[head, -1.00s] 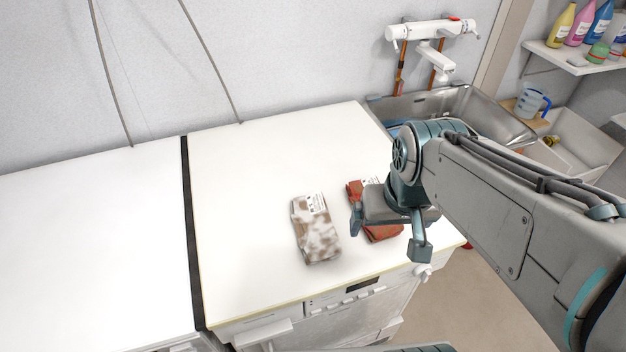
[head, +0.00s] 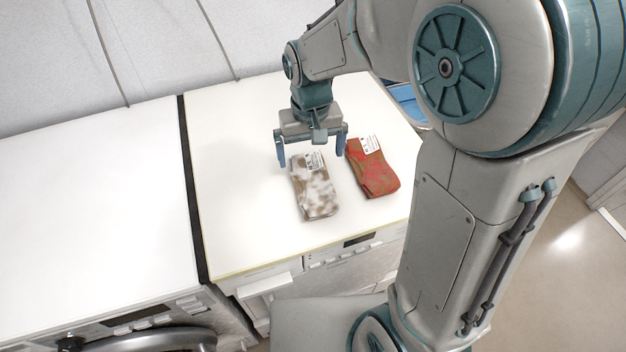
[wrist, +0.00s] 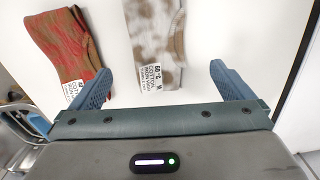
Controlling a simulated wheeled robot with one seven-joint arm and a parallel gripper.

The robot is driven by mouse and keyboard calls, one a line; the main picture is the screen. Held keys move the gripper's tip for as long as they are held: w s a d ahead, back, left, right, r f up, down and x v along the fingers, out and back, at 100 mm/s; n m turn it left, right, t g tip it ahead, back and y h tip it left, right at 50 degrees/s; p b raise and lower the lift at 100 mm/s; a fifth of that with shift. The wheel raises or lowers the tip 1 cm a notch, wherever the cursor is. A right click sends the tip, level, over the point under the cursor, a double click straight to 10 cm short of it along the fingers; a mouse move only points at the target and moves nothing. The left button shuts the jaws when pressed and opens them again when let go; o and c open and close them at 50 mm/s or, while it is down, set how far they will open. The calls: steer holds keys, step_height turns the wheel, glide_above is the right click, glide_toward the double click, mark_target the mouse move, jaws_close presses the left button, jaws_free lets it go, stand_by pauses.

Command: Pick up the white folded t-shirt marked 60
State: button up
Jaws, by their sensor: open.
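The folded white t-shirt with brown-grey blotches (head: 315,194) lies on the white machine top. In the wrist view the t-shirt (wrist: 150,40) carries a white label reading 60 °C. My gripper (head: 312,157) is open and empty, above the label end of this t-shirt. In the wrist view its two fingers (wrist: 165,84) stand apart, with the label end of the shirt between them, left of the middle. I cannot tell the exact height of the fingers above the top.
A folded red and brown garment (head: 374,174) with a white label lies just right of the t-shirt; it also shows in the wrist view (wrist: 62,48), near the left finger. The machine top (head: 235,170) is clear to the left. A dark gap (head: 193,200) separates it from a second white top (head: 90,210).

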mark_target(313, 177)
steer(key=f, duration=0.9)
steer(key=shift+d+f+p, duration=0.1)
steer(key=shift+d+p, duration=0.1)
steer(key=shift+p, duration=0.2)
steer(key=c, duration=1.1)
